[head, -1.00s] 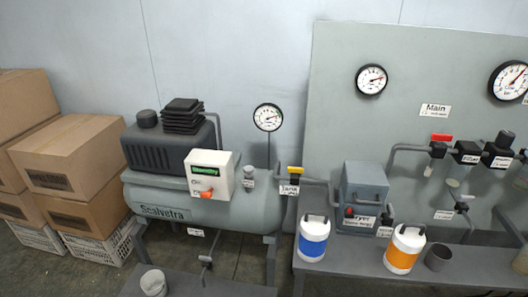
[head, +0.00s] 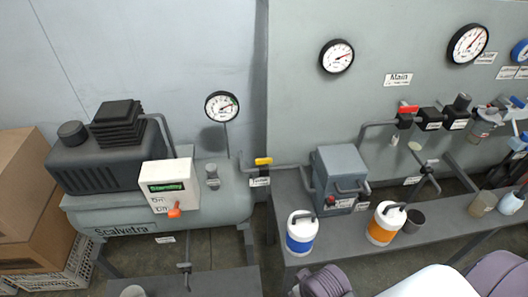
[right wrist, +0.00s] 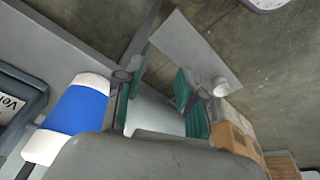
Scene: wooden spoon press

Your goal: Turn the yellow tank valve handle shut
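The yellow tank valve handle (head: 263,161) shows in the head view, on the pipe between the compressor tank (head: 170,215) and the grey dryer box (head: 338,180). It looks roughly in line with the pipe. A white Tank label (head: 260,182) hangs just below it. My right gripper (right wrist: 160,88) shows in the right wrist view with two teal-padded fingers apart and nothing between them. The yellow handle does not show in that view, and the right fingertips do not show in the head view. My left gripper is in neither current view.
A blue-and-white canister (head: 301,233) stands on the bench below and right of the valve; it also shows beside my fingers in the right wrist view (right wrist: 75,118). An orange-and-white canister (head: 384,224) stands farther right. A red handle (head: 408,109) is on the main line.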

